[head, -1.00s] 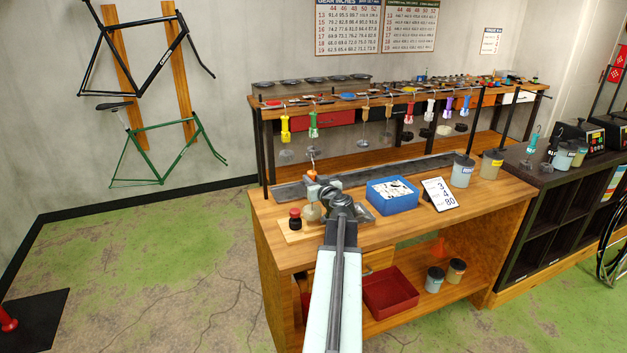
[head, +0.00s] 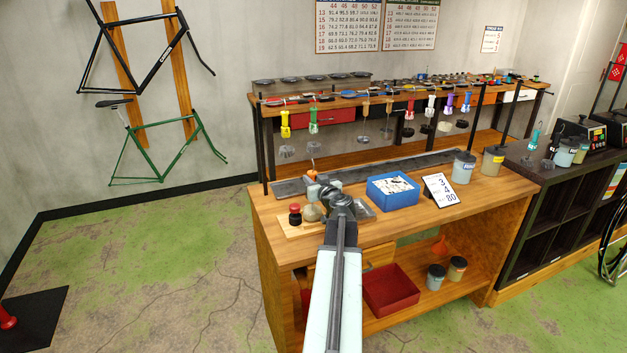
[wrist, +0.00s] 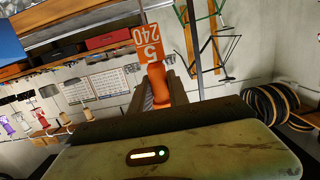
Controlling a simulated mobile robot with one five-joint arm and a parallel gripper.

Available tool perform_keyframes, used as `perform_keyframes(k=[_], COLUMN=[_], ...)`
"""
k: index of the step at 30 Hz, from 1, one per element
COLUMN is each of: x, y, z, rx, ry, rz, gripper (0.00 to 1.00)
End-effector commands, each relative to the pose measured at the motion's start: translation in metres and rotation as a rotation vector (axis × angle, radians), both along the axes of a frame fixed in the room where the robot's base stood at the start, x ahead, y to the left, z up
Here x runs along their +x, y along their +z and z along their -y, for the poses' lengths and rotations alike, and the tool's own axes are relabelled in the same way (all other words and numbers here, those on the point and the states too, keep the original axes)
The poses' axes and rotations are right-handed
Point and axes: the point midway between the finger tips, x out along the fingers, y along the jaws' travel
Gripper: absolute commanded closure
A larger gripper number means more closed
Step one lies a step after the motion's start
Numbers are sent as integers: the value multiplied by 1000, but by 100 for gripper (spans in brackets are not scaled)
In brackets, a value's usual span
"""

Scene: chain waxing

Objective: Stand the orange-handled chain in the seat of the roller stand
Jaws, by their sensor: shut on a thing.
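In the wrist view my gripper (wrist: 160,88) is shut on the orange handle (wrist: 158,82) of the chain. An orange tag (wrist: 150,45) reading "5 240" shows beyond the fingers. In the head view the orange handle (head: 312,176) shows just left of my gripper (head: 327,184), above the workbench, with a thin hook rising from it. The rest of the chain is not clear in either view.
A blue bin (head: 393,203), a number card (head: 440,190) and tubs are to the right. Coloured-handled chains hang along the rack behind.

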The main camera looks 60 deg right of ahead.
Motion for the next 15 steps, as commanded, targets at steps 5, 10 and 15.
perform_keyframes(k=[5, 10, 15], x=[0, 0, -1], y=[-13, -13, -13], z=[0, 0, 1], rx=[0, 0, 0], ry=[-1, -1, -1], rz=[0, 0, 0], gripper=[100, 100, 60])
